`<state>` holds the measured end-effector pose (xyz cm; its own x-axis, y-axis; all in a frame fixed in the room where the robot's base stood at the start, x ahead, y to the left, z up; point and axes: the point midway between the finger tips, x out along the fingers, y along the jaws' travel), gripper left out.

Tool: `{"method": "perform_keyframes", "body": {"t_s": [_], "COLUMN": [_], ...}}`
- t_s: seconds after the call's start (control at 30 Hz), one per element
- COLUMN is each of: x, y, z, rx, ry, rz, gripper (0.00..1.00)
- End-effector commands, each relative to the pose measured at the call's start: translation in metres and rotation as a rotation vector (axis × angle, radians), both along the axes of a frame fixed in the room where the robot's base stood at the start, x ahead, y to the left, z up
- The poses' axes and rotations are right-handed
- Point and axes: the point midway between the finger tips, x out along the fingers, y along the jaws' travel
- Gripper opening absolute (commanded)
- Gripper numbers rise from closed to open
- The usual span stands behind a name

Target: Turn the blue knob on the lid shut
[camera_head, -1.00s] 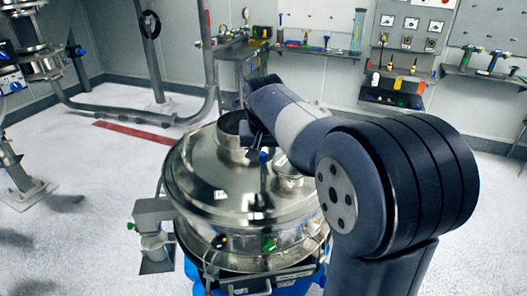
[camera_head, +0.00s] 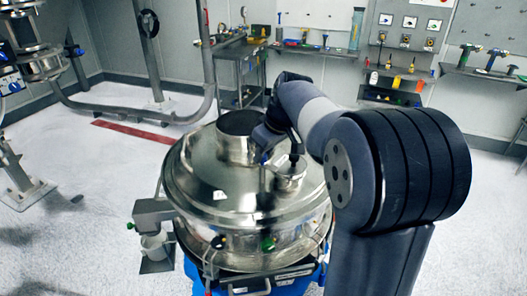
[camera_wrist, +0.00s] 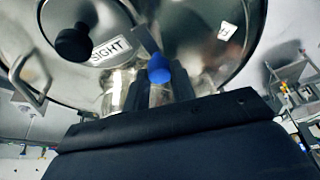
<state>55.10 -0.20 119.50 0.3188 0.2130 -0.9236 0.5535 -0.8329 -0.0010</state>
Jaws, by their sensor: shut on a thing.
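The blue knob (camera_wrist: 158,70) shows in the wrist view between the dark fingers of my gripper (camera_wrist: 157,84), which is shut on it. The shiny steel lid (camera_head: 215,180) of the sifter fills the middle of the head view. In that view my wrist hides most of the knob, so its turn angle cannot be told. A round sight cover with a black knob (camera_wrist: 73,44) and a "SIGHT" label (camera_wrist: 112,49) sits beside the blue knob. The black knob also shows in the head view (camera_head: 294,153).
An open steel port (camera_head: 238,124) rises from the lid close to my wrist. A bracket with a small cup (camera_head: 153,240) stands left of the sifter. Green (camera_head: 268,244) and black knobs line its rim. The floor to the left is largely clear.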

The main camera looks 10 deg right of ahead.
Motion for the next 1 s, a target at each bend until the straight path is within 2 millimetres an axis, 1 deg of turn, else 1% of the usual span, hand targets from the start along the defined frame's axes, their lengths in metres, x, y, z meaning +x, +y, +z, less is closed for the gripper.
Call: {"method": "perform_keyframes", "body": {"t_s": [0.3,0.6,0.8,1.0], "x": [0.002,0.0031,0.0037,0.0041], "y": [-0.0018,-0.0025,-0.0025,-0.0026], "z": [0.0006,0.001,0.001,0.0008], "rx": [0.0,0.0,-0.001,-0.001], "ry": [0.0,0.0,-0.002,-0.002], "rz": [0.3,0.55,0.667,0.735], "gripper": [0.01,0.01,0.01,0.01]}}
